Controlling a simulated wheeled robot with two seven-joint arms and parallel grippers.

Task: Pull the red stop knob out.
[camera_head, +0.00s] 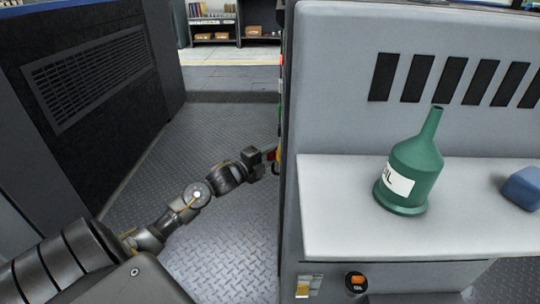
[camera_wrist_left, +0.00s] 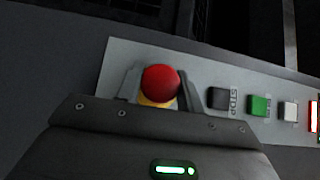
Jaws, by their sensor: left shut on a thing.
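The red stop knob (camera_wrist_left: 160,82) is a round red button on a yellow collar. It sits on a light grey control panel (camera_wrist_left: 120,58) in the left wrist view. My left gripper (camera_wrist_left: 160,92) has one finger on each side of the knob and is shut on it. In the head view my left gripper (camera_head: 262,160) reaches to the side face of the grey machine, where the knob is mostly hidden. My right gripper is not in view.
Beside the knob are a dark button (camera_wrist_left: 221,99), a green button (camera_wrist_left: 259,106) and a white button (camera_wrist_left: 288,111). A green oil bottle (camera_head: 418,160) and a blue object (camera_head: 522,188) stand on the machine's shelf (camera_head: 335,190). Open metal floor (camera_head: 225,120) lies left of the machine.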

